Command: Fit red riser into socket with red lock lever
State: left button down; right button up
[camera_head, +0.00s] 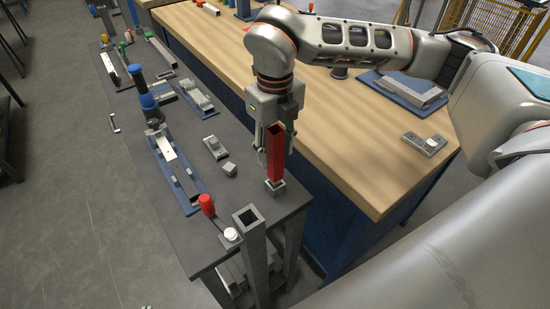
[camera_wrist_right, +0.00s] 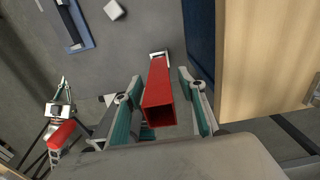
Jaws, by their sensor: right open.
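The red riser (camera_head: 275,155), a square hollow tube, stands upright near the right edge of the dark table, its lower end at a small grey metal piece (camera_head: 276,187). It also shows in the right wrist view (camera_wrist_right: 159,85). My right gripper (camera_head: 274,138) points down with its fingers on either side of the riser. In the wrist view its green-padded fingers (camera_wrist_right: 160,108) are apart, with gaps beside the tube. The red lock lever (camera_head: 207,204) is at the table's near end, beside a grey square post with an open-topped socket (camera_head: 247,217).
A wooden-topped bench (camera_head: 330,130) stands close on the right.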

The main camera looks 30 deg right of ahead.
jog(key=shift+f, duration=0.75)
grip_shut()
jog(key=shift+r, duration=0.1)
